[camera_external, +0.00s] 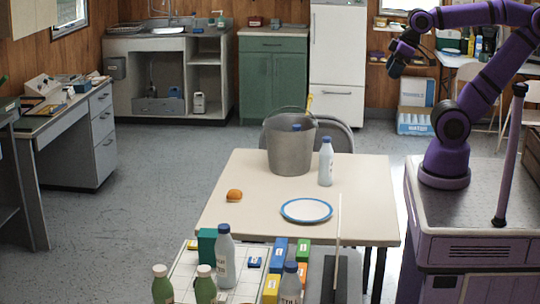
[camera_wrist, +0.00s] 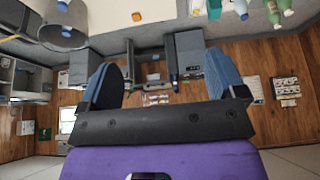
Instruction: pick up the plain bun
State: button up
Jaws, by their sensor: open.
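The plain bun (camera_external: 234,196) is a small orange-brown roll lying on the cream table (camera_external: 225,225), near its left edge, left of the plate. A small brown shape near the top of the wrist view (camera_wrist: 136,16) looks like the same bun. My gripper (camera_external: 394,68) is raised high at the upper right, well away from the bun and above table height. In the wrist view its two blue fingers (camera_wrist: 165,75) are spread apart with nothing between them.
A metal bucket (camera_external: 290,150) and a white bottle (camera_external: 326,165) stand at the table's back. A blue-rimmed plate (camera_external: 306,210) lies right of the bun. Bottles and boxes crowd the white-topped front stand (camera_external: 190,262). The tabletop around the bun is clear.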

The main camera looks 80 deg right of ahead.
jog(key=w+d+r, duration=0.1)
jog(key=w, duration=1.1)
send_over(232, 190)
jog(key=s, duration=0.3)
notch_tip(232, 190, down, 45)
jog(key=shift+g, duration=0.3)
jog(key=x, duration=0.6)
jog(key=shift+s+f, duration=0.15)
jog(key=shift+s, duration=0.15)
jog(key=shift+x, duration=2.55)
jog(key=shift+s+f, duration=0.1)
jog(key=shift+s, duration=0.05)
